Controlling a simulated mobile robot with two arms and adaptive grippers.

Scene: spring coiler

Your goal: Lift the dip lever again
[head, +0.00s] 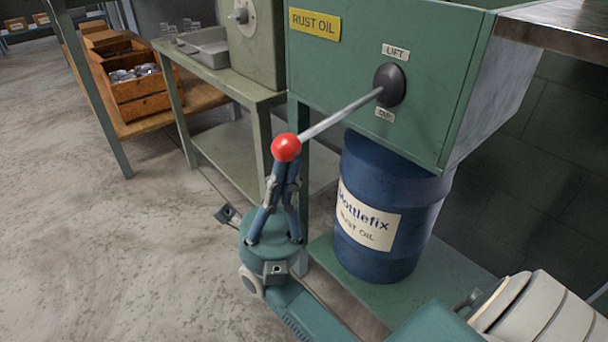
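The dip lever has a grey shaft (340,113) and a red ball knob (286,147). It runs from a black hub (389,85) on the green rust oil cabinet (430,95) down toward the lower left. A LIFT label (396,51) is above the hub and a second label, apparently DIP (385,115), is below it. My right gripper (284,168) points up from below at the knob. Its fingers close together toward the tips, right under or behind the knob, which hides the very tips. I cannot tell whether they touch it. My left gripper is out of view.
A blue rust oil drum (385,205) stands under the cabinet, right of my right gripper. A green bench (215,75) with a metal tray (207,45) is behind at left. Wooden crates (140,98) are farther left. The floor (100,240) at left is clear.

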